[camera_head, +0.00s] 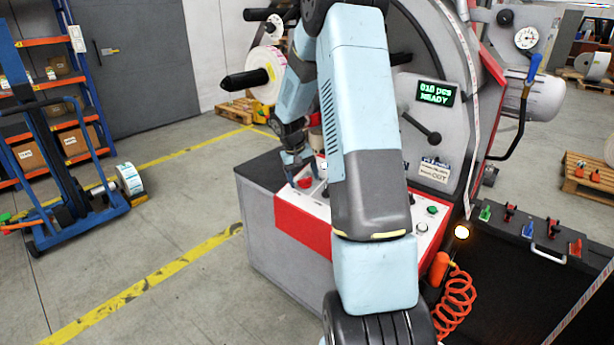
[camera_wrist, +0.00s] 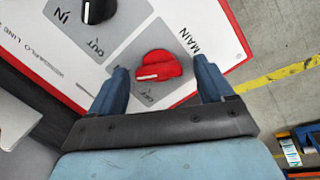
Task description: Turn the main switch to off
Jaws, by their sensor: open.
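The main switch (camera_wrist: 158,66) is a red rotary knob on a grey plate marked MAIN, with an OFF label below it in the wrist view. The white mark is on the knob's left part. In the head view the red switch (camera_head: 304,183) shows at the left end of the control panel. My gripper (camera_wrist: 160,68) is open, with one finger on each side of the knob and a visible gap on both sides. In the head view my gripper (camera_head: 297,166) is just above the panel.
A black knob (camera_wrist: 98,9) with IN and OUT labels sits beside the main switch. The white panel (camera_head: 318,205) has a red front edge. A green button (camera_head: 432,210) is at its right end. My arm hides the panel's middle. Open floor lies left of the machine.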

